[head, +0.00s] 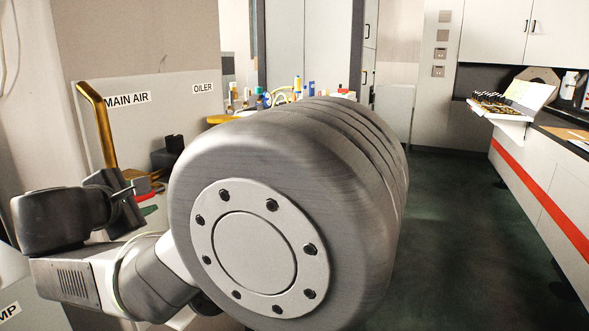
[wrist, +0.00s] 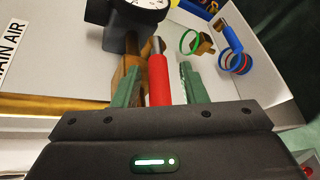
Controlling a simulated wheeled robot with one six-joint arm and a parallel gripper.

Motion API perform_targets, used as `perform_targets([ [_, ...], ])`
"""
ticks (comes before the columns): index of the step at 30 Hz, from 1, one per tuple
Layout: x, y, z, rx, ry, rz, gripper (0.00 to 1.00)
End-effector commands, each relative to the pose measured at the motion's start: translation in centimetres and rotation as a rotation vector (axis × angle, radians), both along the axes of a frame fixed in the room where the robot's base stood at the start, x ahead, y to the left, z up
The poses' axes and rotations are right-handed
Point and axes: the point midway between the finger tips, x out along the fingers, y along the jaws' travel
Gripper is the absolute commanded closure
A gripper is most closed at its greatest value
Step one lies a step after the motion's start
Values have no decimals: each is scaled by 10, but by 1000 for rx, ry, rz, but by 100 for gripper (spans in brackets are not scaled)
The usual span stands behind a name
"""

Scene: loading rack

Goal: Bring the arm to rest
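My gripper (wrist: 160,78) shows in the wrist view with its two green fingers apart. A red handle (wrist: 159,82) lies between the fingers in that view, with a visible gap on each side. In the head view my arm reaches left to the panel, and my gripper's dark body is at the left. A bit of the red handle (head: 145,197) shows just beyond it there. A large grey rounded part of my arm fills the middle of the head view and hides much of the panel.
A grey panel (head: 140,120) labelled MAIN AIR and OILER carries a yellow pipe (head: 97,115). A round gauge (wrist: 145,12) sits near my fingers. A counter with a red stripe (head: 545,210) runs along the right. Dark floor (head: 455,220) lies clear between.

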Motion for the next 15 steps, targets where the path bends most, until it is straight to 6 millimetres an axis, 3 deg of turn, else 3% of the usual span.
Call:
perform_targets([
  [1, 0, 0, 10, 9, 19, 0, 61],
  [15, 1, -1, 14, 71, 171, 0, 61],
])
